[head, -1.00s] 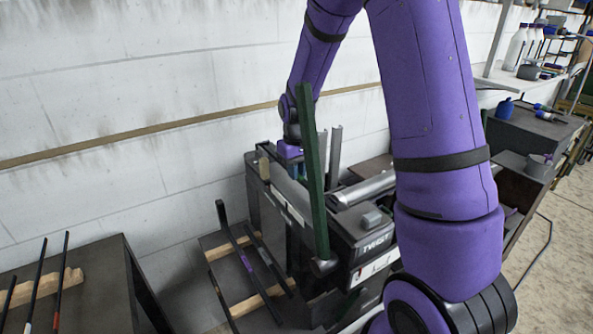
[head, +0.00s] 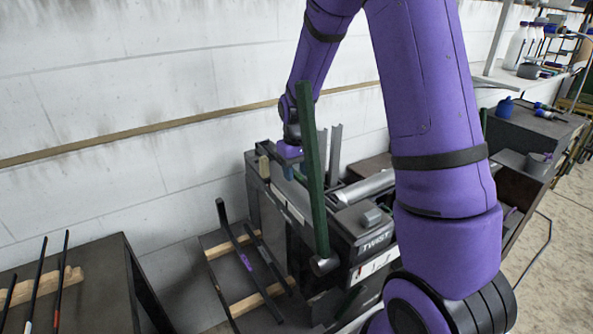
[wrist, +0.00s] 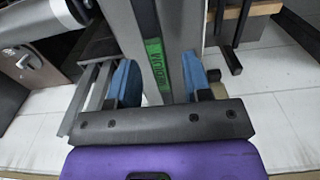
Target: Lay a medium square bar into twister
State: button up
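The twister (head: 343,228) is the dark machine marked TWIST, with a grey cylinder along its top. My gripper (head: 295,172) points down over its left part. In the wrist view my gripper (wrist: 160,88) has its blue fingers on both sides of a grey square bar (wrist: 132,25) with a green label. The fingers look closed against the bar. In the head view this bar is hard to tell from the machine's rails. Whether the bar touches the twister I cannot tell.
A long dark green bar (head: 312,165) with a grey lower end rises before the twister. A rack with wooden strips (head: 257,300) holds dark bars, one purple-marked. A dark table (head: 95,295) with thin rods stands at left. A wall runs behind.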

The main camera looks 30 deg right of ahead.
notch_tip(320, 180, up, 11)
dwell(0.8)
jog(key=shift+f, duration=0.1)
